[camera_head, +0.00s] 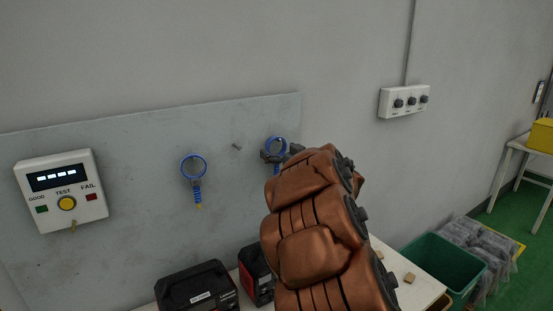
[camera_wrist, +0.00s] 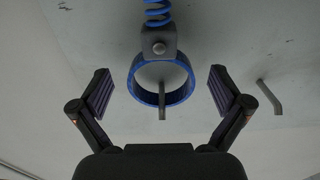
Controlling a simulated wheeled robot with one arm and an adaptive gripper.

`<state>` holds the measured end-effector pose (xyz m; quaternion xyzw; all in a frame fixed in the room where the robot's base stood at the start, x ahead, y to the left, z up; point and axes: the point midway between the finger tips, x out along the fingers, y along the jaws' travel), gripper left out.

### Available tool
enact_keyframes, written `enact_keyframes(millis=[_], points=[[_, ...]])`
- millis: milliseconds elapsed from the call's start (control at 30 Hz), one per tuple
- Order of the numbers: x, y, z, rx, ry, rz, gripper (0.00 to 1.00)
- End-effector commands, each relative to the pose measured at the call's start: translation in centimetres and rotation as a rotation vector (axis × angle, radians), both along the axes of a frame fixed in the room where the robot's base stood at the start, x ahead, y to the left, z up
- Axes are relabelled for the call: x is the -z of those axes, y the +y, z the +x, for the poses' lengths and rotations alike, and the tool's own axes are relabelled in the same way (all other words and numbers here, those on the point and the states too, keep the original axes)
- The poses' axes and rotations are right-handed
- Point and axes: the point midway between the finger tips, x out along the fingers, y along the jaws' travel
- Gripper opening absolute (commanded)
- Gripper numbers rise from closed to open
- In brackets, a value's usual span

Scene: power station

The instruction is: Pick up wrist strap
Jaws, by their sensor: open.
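Two blue wrist straps with coiled cords hang on the grey wall board (camera_head: 120,150). One wrist strap (camera_head: 193,167) hangs at the board's middle, clear of my arm. The other wrist strap (camera_head: 277,147) is at the board's right end, with my gripper (camera_head: 272,156) right at it and my arm hiding part of it. In the wrist view this strap's blue ring (camera_wrist: 136,88) hangs on a peg (camera_wrist: 162,100), its coil at the picture's top. My gripper (camera_wrist: 160,92) is open, with one finger on each side of the ring and gaps between them.
A bare peg (camera_head: 237,147) sticks out left of my gripper; a peg also shows at right in the wrist view (camera_wrist: 269,97). A tester box (camera_head: 62,190) is at left. Black-and-red cases (camera_head: 197,288) stand below on a table (camera_head: 418,284). A green bin (camera_head: 445,268) is at right.

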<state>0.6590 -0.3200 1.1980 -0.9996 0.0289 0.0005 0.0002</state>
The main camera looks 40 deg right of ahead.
Motion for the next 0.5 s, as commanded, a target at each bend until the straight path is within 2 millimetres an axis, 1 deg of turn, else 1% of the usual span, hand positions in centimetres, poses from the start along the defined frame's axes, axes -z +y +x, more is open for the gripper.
enact_keyframes(millis=[33, 133, 400, 433, 500], points=[[-0.13, 0.03, 0.51, -0.002, 0.0, -0.001, 1.0], [-0.13, 0.0, 1.04, -0.001, -0.001, -0.002, 1.0], [-0.07, -0.04, 1.2, 0.0, -0.001, -0.001, 1.0], [-0.07, -0.04, 1.2, 0.0, -0.001, -0.001, 0.99], [-0.06, -0.04, 1.2, 0.0, -0.001, -0.001, 0.92]])
